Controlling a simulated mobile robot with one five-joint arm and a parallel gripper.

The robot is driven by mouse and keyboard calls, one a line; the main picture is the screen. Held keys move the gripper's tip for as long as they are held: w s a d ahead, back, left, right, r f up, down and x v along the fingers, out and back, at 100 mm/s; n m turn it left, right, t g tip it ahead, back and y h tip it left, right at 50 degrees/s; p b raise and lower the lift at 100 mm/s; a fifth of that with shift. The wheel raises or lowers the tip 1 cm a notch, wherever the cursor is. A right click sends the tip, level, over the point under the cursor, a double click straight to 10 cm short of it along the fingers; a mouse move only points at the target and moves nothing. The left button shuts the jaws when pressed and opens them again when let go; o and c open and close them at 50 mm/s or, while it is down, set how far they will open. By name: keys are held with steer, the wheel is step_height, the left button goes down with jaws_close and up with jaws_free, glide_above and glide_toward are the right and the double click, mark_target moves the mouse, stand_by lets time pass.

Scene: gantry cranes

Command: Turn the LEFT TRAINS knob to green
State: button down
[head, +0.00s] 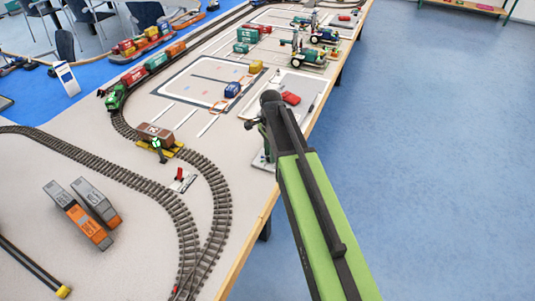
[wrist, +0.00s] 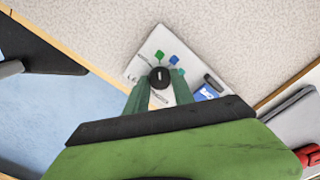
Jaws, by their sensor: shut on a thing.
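The black round knob (wrist: 159,77) sits on a white control panel (wrist: 141,67) in the wrist view. A short white line on its top points roughly up the picture, towards a green mark (wrist: 159,56). A blue mark (wrist: 174,60) lies to the right of that. The panel's lettering is mostly hidden; the start reads like "LE". My gripper (wrist: 160,88) has its dark green fingers on both sides of the knob and is shut on it. In the head view my gripper (head: 264,136) is over the panel (head: 261,161) near the table edge, and my arm hides most of it.
Train tracks (head: 208,190) curve across the table on the left, with a brown wagon (head: 155,133) on them. A white tray (head: 287,97) with a red block (head: 291,98) lies just beyond my gripper. The blue floor (head: 440,160) on the right is clear.

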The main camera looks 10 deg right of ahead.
steer(key=shift+w+m, duration=0.1)
steer(key=shift+m, duration=0.2)
steer(key=c, duration=1.1)
jaws_free()
step_height(320, 180, up, 17)
steer(key=p, duration=1.7)
steer(key=shift+r, duration=0.15)
